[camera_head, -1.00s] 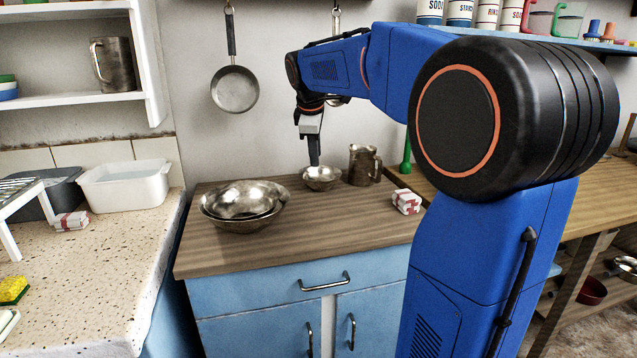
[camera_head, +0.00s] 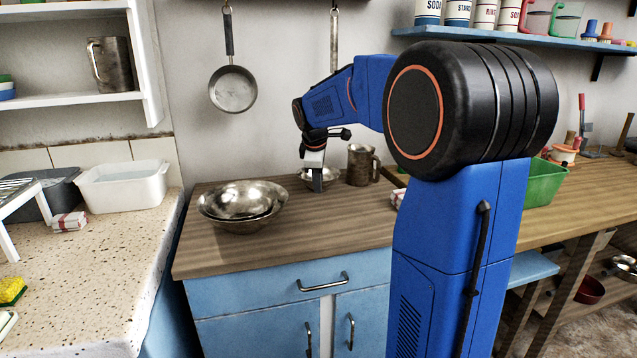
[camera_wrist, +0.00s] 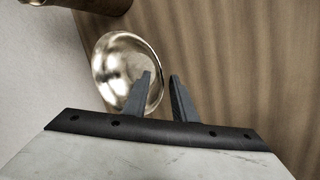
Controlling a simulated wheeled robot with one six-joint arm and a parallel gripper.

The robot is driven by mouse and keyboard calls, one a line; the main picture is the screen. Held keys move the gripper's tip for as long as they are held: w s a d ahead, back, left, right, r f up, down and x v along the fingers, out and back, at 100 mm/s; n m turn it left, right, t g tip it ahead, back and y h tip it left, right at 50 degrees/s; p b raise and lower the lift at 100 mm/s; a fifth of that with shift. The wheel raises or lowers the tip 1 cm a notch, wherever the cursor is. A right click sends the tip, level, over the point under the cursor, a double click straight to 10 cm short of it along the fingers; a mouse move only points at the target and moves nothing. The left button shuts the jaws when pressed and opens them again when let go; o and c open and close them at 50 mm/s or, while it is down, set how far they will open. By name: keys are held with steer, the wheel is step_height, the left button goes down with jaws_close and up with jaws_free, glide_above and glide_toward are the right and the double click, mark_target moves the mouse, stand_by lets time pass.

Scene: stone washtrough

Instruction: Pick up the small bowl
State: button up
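The small bowl (camera_head: 305,179) is a shiny metal bowl standing upright on the wooden counter top, partly hidden behind my gripper (camera_head: 318,186) in the head view. In the wrist view the small bowl (camera_wrist: 112,62) lies at the upper left with its hollow facing me. My gripper (camera_wrist: 160,77) is open and empty there. Its left finger overlaps the bowl's inside near the right rim, and its right finger is outside the rim over bare wood. I cannot tell whether either finger touches the bowl.
Larger nested metal bowls (camera_head: 242,205) stand to the left on the counter top (camera_head: 290,238). A metal mug (camera_head: 361,164) stands close on the right. The wall is close behind, with a hanging pan (camera_head: 233,89). The counter's front is clear.

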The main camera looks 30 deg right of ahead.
steer(key=shift+d+f, duration=0.1)
steer(key=shift+f, duration=0.2)
jaws_close()
steer(key=shift+r, duration=0.1)
